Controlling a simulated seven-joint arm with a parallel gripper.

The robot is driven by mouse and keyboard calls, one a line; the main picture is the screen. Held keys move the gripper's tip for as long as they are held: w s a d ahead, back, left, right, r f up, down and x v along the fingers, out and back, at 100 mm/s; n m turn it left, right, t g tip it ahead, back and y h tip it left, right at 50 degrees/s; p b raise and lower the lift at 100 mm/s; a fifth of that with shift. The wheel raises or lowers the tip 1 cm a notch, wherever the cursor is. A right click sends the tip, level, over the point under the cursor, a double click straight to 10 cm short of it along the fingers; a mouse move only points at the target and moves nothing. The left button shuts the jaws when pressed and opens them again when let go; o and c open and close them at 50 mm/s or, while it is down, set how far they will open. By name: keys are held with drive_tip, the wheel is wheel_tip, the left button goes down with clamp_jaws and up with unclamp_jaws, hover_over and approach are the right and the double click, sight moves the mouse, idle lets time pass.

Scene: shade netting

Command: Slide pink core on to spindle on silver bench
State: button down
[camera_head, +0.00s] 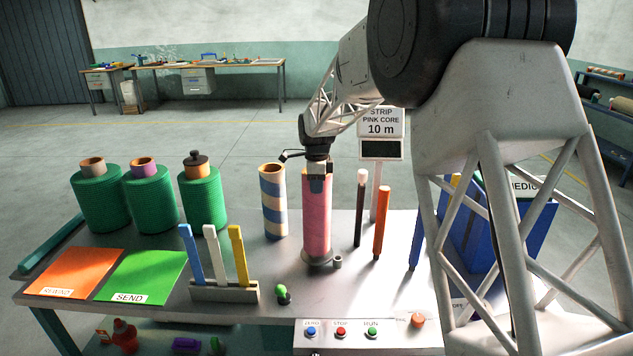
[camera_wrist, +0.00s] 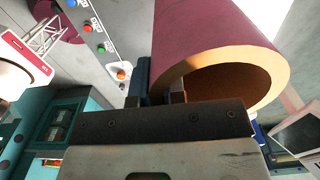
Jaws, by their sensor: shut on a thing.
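The pink core (camera_head: 316,222) stands upright over the silver bench (camera_head: 205,262), its lower end at a round grey base (camera_head: 318,264). The spindle itself is hidden, and I cannot tell whether the base touches the core. My gripper (camera_head: 316,180) is above the core, shut on the wall at its upper rim. In the wrist view, the pink core (camera_wrist: 205,40) shows its hollow tan end, with my gripper (camera_wrist: 160,88) at the near rim.
A blue-and-tan striped core (camera_head: 273,203) stands close left. Black (camera_head: 360,215) and orange (camera_head: 381,225) rods stand close right. Green netting rolls (camera_head: 150,200) stand at the back left. A rack of coloured strips (camera_head: 222,290) and a button panel (camera_head: 340,332) are in front.

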drive_tip(key=shift+f, duration=0.5)
drive_tip(key=c, duration=1.1)
unclamp_jaws()
drive_tip(key=shift+f, duration=0.1)
drive_tip(key=shift+r, duration=3.95)
